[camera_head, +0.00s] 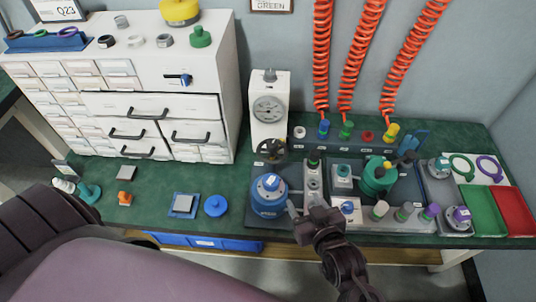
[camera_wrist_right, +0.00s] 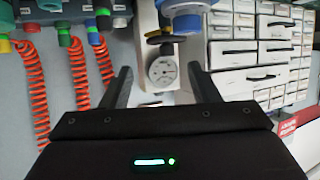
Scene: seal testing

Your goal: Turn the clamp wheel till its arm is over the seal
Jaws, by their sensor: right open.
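A black handwheel (camera_head: 271,149), which looks like the clamp wheel, sits in front of the white gauge stand (camera_head: 269,82) at the back of the green bench. A dark wheel-like disc (camera_wrist_right: 160,39) shows near the gauge in the right wrist view. A blue canister (camera_head: 269,200) stands in front of the handwheel. I cannot make out the clamp arm or the seal for certain. My right gripper (camera_head: 315,218) is open and empty, right of the canister and nearer the front edge than the handwheel. Its spread fingers (camera_wrist_right: 160,90) show in the wrist view. My left gripper is out of view.
A green pot (camera_head: 377,177) and several coloured-cap fittings crowd the right side. Green (camera_head: 482,209) and red (camera_head: 515,209) trays lie at the far right. A white drawer cabinet (camera_head: 226,50) stands left. Orange coiled hoses (camera_head: 322,55) hang behind. A blue disc (camera_head: 216,206) lies front left.

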